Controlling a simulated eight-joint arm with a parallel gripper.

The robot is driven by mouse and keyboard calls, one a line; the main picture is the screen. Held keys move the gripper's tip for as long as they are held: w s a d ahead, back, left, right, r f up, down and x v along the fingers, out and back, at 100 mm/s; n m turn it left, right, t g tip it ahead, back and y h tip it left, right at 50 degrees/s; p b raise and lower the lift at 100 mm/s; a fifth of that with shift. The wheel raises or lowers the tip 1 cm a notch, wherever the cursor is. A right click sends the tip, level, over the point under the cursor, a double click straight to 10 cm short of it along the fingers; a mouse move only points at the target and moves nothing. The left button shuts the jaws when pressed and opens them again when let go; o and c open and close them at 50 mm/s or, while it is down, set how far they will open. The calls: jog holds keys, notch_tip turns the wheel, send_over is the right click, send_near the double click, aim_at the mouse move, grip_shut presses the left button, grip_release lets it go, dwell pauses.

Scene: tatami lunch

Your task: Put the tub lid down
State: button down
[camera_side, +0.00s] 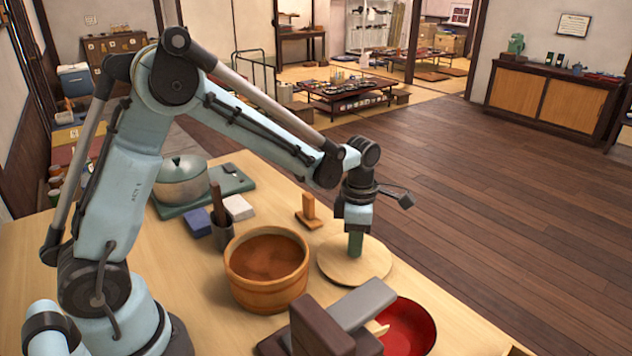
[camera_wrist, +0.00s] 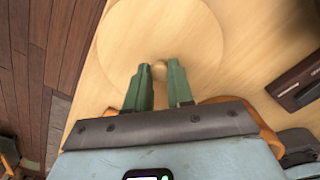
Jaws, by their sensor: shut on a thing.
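The tub lid (camera_side: 338,266) is a round, flat, pale wooden disc on the right of the wooden tub (camera_side: 267,303), close to the table's far edge. My gripper (camera_side: 355,246) points straight down over the lid's middle and is shut on its small knob. The wrist view shows the knob (camera_wrist: 159,68) between the two green fingertips (camera_wrist: 160,76), with the lid (camera_wrist: 160,30) lying flat beyond them. The lid is level; I cannot tell whether it touches the table or hovers just above it. The tub is open, with brown inside. Its orange rim partly shows in the wrist view (camera_wrist: 268,136).
A red bowl (camera_side: 418,325) and a grey-and-brown block-like object (camera_side: 362,303) stand in front of the lid. A small wooden stand (camera_side: 308,212) is behind it. A dark holder (camera_side: 222,236) and a metal pot (camera_side: 180,185) are farther left. The table edge is close.

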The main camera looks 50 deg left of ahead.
jog(key=c, duration=1)
grip_release()
jog(key=shift+f, duration=0.1)
notch_tip(320, 180, up, 12)
jog(key=s+a+m+t, duration=0.1)
jog(key=s+m+t, duration=0.2)
jog(key=m, duration=1)
jog(key=s+a+m+t, duration=0.1)
jog(key=s+m+t, duration=0.3)
jog(key=s+m, duration=0.6)
jog(key=m, duration=0.4)
jog(key=shift+s+f, duration=0.3)
jog(key=shift+f, duration=0.05)
